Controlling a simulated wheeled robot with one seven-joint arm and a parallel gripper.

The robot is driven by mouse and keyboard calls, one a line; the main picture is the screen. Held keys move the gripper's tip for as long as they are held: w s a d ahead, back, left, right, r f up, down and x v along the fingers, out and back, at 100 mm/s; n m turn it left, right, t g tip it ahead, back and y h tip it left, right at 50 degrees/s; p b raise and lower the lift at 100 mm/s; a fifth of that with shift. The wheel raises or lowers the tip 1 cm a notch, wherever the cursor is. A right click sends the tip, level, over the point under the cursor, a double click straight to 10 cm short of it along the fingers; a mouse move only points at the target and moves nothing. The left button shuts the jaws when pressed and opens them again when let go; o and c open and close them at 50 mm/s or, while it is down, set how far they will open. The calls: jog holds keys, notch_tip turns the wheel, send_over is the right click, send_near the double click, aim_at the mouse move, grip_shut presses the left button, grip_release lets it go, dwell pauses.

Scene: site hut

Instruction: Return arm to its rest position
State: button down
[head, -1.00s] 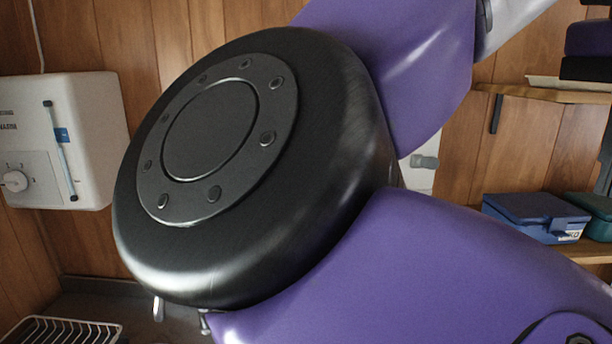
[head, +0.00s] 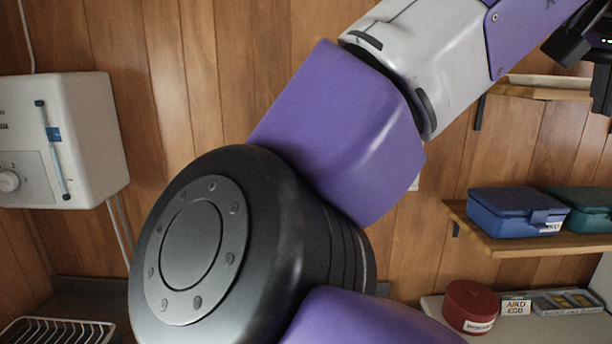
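My purple, grey and black arm fills the middle of the head view. Its large black joint is at the lower centre, and a purple and grey stretch runs up to the top right. A black part at the upper right edge may belong to my gripper, but it is cut off by the frame. The fingertips do not show, so I see neither their opening nor anything held.
A white wall heater (head: 85,140) hangs at left above a wire rack (head: 58,331). At right, a blue box (head: 515,212) and a teal box (head: 580,205) stand on a wooden shelf (head: 500,243). Below are a red tin (head: 469,302), a small labelled box (head: 516,306) and a grey tray (head: 568,302).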

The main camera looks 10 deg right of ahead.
jog(key=w+r+n+t+h, duration=0.1)
jog(key=w+r+t+h, duration=0.3)
jog(key=w+h, duration=0.25)
jog(key=w+a+f+n+t+h+b, duration=0.2)
jog(key=w+a+f+n+t, duration=0.15)
jog(key=a+t, duration=0.3)
jog(key=s+a+f+n+t+y+b, duration=0.1)
jog(key=a+f+n+t+y, duration=0.5)
jog(key=f, duration=0.4)
jog(key=s+a+f+n+t+y, duration=0.1)
jog(key=a+f+n+t+y, duration=0.3)
jog(key=a+f+n+y, duration=0.5)
jog(key=s+a+f+g+y+b, duration=0.1)
jog(key=s+f+y, duration=0.1)
jog(key=s+f, duration=0.55)
jog(key=s+a+f+g+y+b, duration=0.1)
jog(key=s+a+f+g+y, duration=0.2)
jog(key=f, duration=0.8)
jog(key=s+d+f+m+g+h+b, duration=0.1)
jog(key=s+f+m+g, duration=0.1)
jog(key=s+f, duration=0.7)
jog(key=s+d+f+m+g+h+b, duration=0.1)
jog(key=s+f+g, duration=0.3)
jog(key=s+f, duration=0.6)
jog(key=s+m, duration=0.1)
jog(key=s, duration=0.5)
jog(key=shift+m, duration=0.35)
